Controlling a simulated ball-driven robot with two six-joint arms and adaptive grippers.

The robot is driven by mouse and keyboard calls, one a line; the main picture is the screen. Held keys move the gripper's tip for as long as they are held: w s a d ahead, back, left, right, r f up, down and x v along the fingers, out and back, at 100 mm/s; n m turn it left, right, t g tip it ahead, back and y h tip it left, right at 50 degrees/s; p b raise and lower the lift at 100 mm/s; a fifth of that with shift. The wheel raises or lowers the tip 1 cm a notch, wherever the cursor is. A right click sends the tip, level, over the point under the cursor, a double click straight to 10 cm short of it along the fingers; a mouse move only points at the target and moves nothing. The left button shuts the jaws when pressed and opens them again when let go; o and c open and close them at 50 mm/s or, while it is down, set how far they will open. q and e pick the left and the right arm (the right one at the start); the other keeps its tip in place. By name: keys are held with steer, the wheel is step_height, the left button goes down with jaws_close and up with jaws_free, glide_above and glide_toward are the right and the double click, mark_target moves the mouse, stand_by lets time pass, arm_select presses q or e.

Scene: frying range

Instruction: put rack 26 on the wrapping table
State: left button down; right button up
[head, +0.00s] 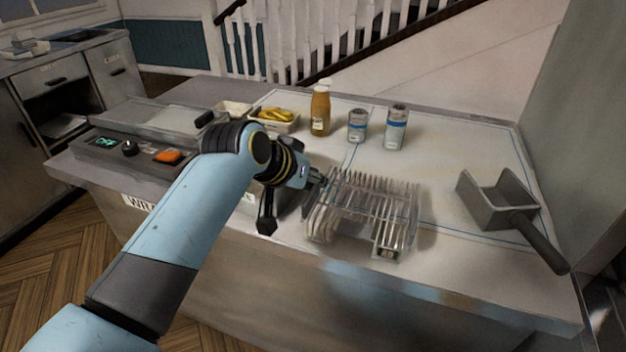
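A wire rack (366,212) with upright wires and a small tag on its front is at the front edge of the wrapping table (455,262). The number on the tag is too small to read. My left gripper (318,182) reaches in from the left and meets the rack's upper left end. Its fingers appear shut on the rack's wires, though the fingertips are partly hidden. I cannot tell whether the rack's underside touches the tabletop. My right gripper is not in view.
A scoop (495,205) with a dark handle lies at the right. A sauce bottle (320,110), two blue-banded shakers (396,128) and a tray of yellow food (275,118) stand at the back. A control panel (135,150) is at left. The table's middle is clear.

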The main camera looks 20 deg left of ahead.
arm_select(q)
steer(key=c, duration=1.9)
jaws_free()
steer(key=shift+f, duration=0.15)
steer(key=o, duration=0.5)
steer(key=shift+r, duration=0.25)
steer(key=shift+s+a+r, duration=0.1)
steer(key=shift+s+r, duration=0.15)
steer(key=shift+s, duration=0.05)
steer(key=v, duration=1.1)
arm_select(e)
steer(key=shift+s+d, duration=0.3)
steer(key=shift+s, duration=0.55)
arm_select(q)
steer(key=shift+s, duration=0.1)
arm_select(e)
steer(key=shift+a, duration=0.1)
